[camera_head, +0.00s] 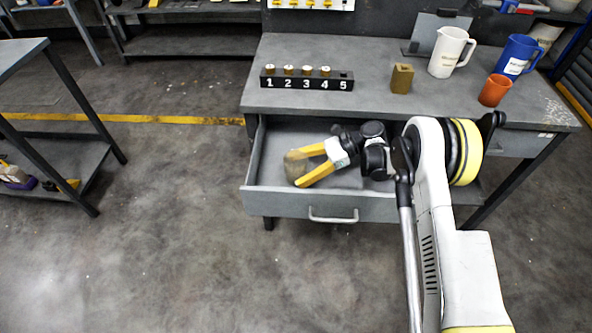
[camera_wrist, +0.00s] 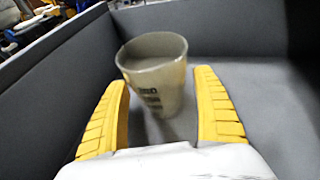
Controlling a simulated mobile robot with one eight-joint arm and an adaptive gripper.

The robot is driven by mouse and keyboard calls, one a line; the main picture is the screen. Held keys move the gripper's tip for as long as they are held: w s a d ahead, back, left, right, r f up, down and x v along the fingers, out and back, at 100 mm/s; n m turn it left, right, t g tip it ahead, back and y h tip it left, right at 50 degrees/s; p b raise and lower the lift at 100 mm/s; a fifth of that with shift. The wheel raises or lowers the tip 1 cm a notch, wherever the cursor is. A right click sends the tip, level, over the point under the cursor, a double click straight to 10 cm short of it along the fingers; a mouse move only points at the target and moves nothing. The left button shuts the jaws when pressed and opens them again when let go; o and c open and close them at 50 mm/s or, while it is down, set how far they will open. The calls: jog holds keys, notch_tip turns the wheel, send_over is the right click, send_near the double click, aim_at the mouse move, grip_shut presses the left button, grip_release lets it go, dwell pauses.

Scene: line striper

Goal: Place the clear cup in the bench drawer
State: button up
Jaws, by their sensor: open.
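The clear cup (camera_wrist: 160,85), translucent and greyish with dark lettering on its side, stands about upright inside the open bench drawer (camera_head: 275,203). It also shows in the head view (camera_head: 295,163), at the tips of my yellow fingers. My gripper (camera_head: 298,167) is open inside the drawer, and the wrist view shows its two fingers (camera_wrist: 163,115) apart, with the cup just beyond and between them. Gaps show between the cup and both fingers in the wrist view. The drawer's grey walls (camera_wrist: 65,62) surround the cup. The cup's base is partly blurred, but appears to rest on the drawer floor.
On the bench top (camera_head: 300,50) are a numbered black block (camera_head: 308,82) with several pegs, a brass block (camera_head: 401,79), a white pitcher (camera_head: 447,52), a blue pitcher (camera_head: 519,56) and an orange cup (camera_head: 494,90). The drawer handle (camera_head: 333,217) faces open floor.

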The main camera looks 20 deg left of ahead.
jog(key=p+v, duration=0.2)
jog(key=v, duration=0.5)
jog(key=shift+p, duration=0.3)
jog(key=shift+w+d, duration=0.1)
jog(key=shift+d, duration=0.1)
jog(key=shift+w+r, duration=0.1)
jog(key=shift+r, duration=0.3)
jog(key=d+r+n+t+h, duration=0.1)
jog(key=d+r+t+h, duration=0.2)
jog(key=r, duration=0.6)
jog(key=d+r+n+t, duration=0.1)
jog(key=d+r+t, duration=0.25)
jog(key=r, duration=0.55)
jog(key=s+d+r+n+t+h, duration=0.3)
jog(key=s+d+r+h, duration=0.1)
jog(key=s+d+r, duration=0.5)
jog(key=s+d+f+n+t+h, duration=0.2)
jog(key=s+d+n+t+h, duration=0.3)
jog(key=s+d, duration=0.9)
jog(key=shift+s+d+n, duration=0.35)
jog(key=shift+d+n, duration=0.45)
jog(key=shift+n, duration=0.1)
